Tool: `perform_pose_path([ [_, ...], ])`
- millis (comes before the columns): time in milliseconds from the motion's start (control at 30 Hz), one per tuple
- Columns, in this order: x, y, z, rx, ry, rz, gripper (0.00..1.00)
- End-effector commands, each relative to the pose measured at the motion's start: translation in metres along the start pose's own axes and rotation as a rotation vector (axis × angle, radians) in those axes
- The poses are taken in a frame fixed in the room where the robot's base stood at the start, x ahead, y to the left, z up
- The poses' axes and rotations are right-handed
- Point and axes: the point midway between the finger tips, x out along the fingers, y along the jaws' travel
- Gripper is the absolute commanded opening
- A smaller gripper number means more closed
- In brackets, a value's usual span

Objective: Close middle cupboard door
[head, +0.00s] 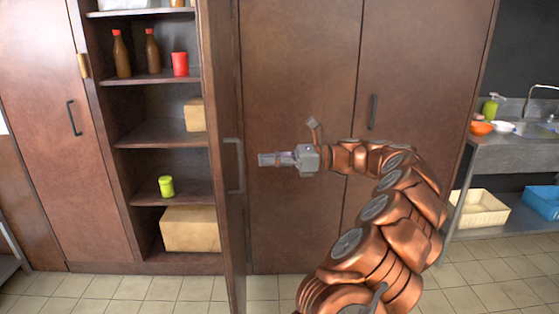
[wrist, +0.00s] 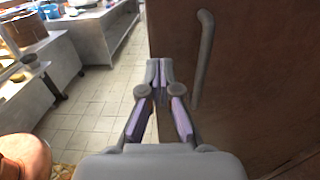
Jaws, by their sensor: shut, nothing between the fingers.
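The middle cupboard door (head: 224,215) stands open, swung out toward me and seen nearly edge-on in the head view. Its grey bar handle (head: 236,165) is on the side facing right. The open middle cupboard (head: 155,133) shows its shelves to the left of the door. My gripper (head: 262,159) is just right of the handle, its fingers pointing left toward it. In the wrist view, the fingers (wrist: 158,68) are shut together and empty. The door face (wrist: 240,80) and its handle (wrist: 203,55) are beside them on the right. I cannot tell whether they touch.
The shelves hold brown bottles (head: 121,54), a red cup (head: 180,64), a green cup (head: 166,186) and boxes (head: 190,229). A closed left door (head: 60,160) and closed right doors (head: 295,60) flank the opening. A sink counter (head: 515,152) stands at far right. Tiled floor (head: 110,285) lies below.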

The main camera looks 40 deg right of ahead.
Motion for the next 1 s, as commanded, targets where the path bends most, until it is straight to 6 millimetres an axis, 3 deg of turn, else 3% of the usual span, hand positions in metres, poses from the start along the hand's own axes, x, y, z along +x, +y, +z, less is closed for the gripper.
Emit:
perform_pose_path([
  [300, 0.053, 0.000, 0.001, 0.000, 0.000, 0.001, 0.00],
  [500, 0.077, 0.000, 0.001, 0.000, 0.000, 0.001, 0.00],
  [1000, 0.086, 0.000, 0.000, -0.001, 0.000, -0.001, 0.00],
])
